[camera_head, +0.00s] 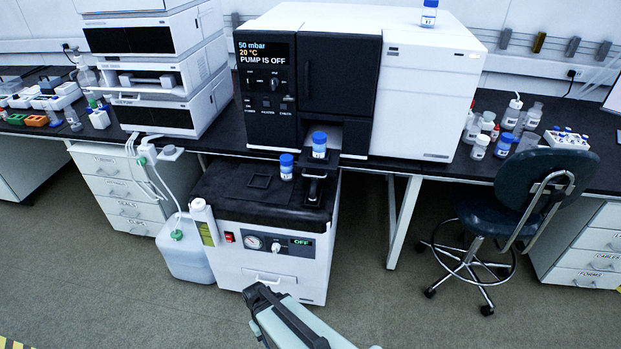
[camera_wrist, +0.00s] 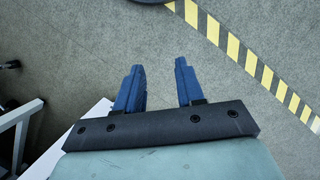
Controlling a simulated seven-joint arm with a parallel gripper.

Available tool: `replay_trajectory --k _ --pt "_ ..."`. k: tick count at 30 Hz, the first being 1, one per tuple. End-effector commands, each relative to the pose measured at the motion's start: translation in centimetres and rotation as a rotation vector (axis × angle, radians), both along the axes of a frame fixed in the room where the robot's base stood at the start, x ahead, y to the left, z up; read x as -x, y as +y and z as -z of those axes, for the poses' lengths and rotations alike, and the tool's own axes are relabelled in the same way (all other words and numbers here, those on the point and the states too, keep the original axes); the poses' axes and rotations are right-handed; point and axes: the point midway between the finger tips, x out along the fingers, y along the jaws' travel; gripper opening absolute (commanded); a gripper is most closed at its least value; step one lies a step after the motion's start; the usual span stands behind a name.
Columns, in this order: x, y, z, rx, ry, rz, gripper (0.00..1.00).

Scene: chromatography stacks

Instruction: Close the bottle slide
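The bottle slide (camera_head: 315,172) is a dark tray pulled out from the front of the black and white instrument (camera_head: 309,95), below its dark door. A blue-capped bottle (camera_head: 319,146) stands upright on it. A second blue-capped bottle (camera_head: 286,168) stands to the left on the black top of the pump cabinet. My gripper (camera_head: 262,296) is low in front of the white pump cabinet, well away from the slide. In the wrist view my gripper (camera_wrist: 160,82) has its two blue fingers apart, with only floor between them. The slide is not in the wrist view.
The white pump cabinet (camera_head: 270,259) stands below the slide; its display reads OFF. A canister with tubing (camera_head: 186,252) is at its left. A dark stool (camera_head: 522,180) stands right. The floor (camera_head: 370,285) between is clear. A third blue-capped bottle (camera_head: 429,14) sits atop the instrument.

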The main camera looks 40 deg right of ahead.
Motion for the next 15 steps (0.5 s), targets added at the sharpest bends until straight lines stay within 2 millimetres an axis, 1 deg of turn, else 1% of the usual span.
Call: replay_trajectory --k 1,6,8,9,11,15 --pt "-2.0 -0.4 -0.7 0.014 -0.029 -0.008 0.38" --pt "-7.6 -2.2 -3.4 0.086 -0.108 -0.05 0.38" --pt "-9.5 -3.1 -4.5 0.12 -0.134 -0.068 0.38" --pt "-10.8 -3.7 -5.3 0.147 -0.149 -0.081 0.38" --pt "-12.8 -4.7 -6.7 0.19 -0.173 -0.102 0.38" --pt "-17.3 -7.4 -10.3 0.312 -0.222 -0.152 0.38"
